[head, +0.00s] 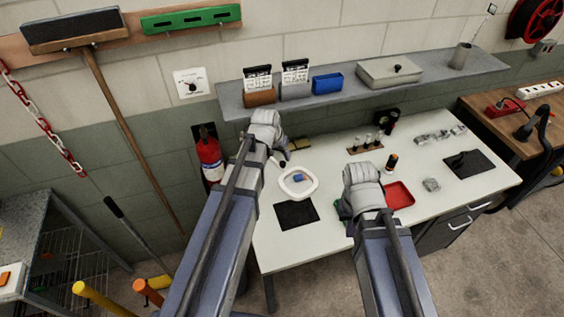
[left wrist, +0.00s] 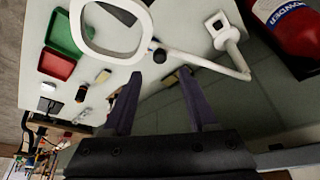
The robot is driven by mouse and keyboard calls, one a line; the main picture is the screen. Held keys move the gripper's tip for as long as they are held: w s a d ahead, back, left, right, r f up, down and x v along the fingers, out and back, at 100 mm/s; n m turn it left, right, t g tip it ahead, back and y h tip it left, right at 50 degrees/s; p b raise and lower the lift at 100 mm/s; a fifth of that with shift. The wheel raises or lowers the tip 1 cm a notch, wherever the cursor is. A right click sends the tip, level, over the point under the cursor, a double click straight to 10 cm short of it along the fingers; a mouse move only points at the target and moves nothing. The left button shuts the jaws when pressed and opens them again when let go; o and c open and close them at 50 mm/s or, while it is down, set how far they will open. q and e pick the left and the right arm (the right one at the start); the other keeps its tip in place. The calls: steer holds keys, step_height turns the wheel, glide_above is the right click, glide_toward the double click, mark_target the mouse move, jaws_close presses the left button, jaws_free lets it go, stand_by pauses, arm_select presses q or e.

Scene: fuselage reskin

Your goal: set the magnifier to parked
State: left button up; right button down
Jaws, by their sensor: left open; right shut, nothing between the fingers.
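The magnifier is a white rounded ring (head: 298,197) on an arm, held over the white worktable in the head view. In the left wrist view its ring (left wrist: 76,28) is at the top, and its white arm (left wrist: 205,68) runs right to a bend and up to a bracket (left wrist: 222,30). A dark round knob (left wrist: 160,56) sits beside the ring. My left gripper (head: 281,161) is open, just behind the ring; in its wrist view the fingers (left wrist: 160,80) point toward the knob, apart from it. My right gripper (head: 347,210) is shut and empty over the table; its fingertips are mostly hidden.
A red tray (head: 398,195) and a partly hidden green tray lie by my right gripper. A dark mat (head: 296,214) lies in front of the ring. A red extinguisher (head: 209,155) is left of the table, and a grey shelf (head: 350,88) runs behind it.

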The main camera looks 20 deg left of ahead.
mark_target(282, 163)
arm_select(q)
steer(key=b+x, duration=0.6)
steer(key=x, duration=0.1)
steer(key=shift+w+f+b, duration=0.1)
steer(key=shift+f+b, duration=0.2)
steer(key=shift+b, duration=0.05)
steer(key=shift+c, duration=0.3)
jaws_close()
stand_by(0.8)
